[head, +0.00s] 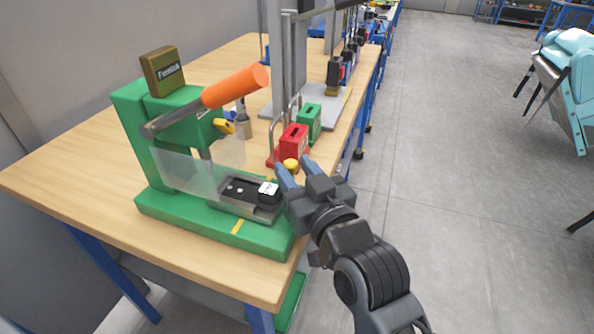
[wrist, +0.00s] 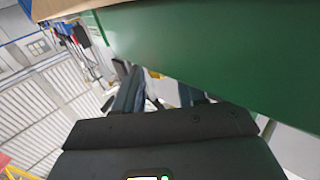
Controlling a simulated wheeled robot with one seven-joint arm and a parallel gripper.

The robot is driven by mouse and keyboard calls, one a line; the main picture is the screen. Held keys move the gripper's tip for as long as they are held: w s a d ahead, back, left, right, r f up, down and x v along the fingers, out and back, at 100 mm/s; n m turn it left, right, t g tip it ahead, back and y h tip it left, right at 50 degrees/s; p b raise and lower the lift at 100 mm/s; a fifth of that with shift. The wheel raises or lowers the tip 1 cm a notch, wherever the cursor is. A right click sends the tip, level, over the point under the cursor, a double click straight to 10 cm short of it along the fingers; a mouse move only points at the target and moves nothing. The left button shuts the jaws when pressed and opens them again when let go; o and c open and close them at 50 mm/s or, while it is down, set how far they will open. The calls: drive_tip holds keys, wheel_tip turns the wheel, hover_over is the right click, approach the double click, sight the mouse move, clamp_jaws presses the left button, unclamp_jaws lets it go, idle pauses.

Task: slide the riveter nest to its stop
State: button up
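The riveter is a green press (head: 165,205) with an orange lever handle (head: 235,87), raised up and to the right, and a clear guard (head: 195,160) in front. Its nest looks like the dark plate (head: 236,189) with small light spots, lying in a grey channel on the green base. A black block with a white top (head: 268,189) sits at the plate's right end. My gripper (head: 294,166) is just right of that block, its fingers apart. In the wrist view, the fingers (wrist: 157,92) are apart with nothing clearly held, beside a large green surface (wrist: 210,45).
A yellow knob (head: 291,165) shows between my fingertips in the head view; I cannot tell its depth. Red (head: 293,140) and green (head: 309,122) boxes stand behind. A grey column stand (head: 296,60) rises on the wooden table (head: 60,175).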

drive_tip(key=v, duration=0.8)
drive_tip(key=shift+b, duration=0.45)
drive_tip(key=shift+w, duration=0.15)
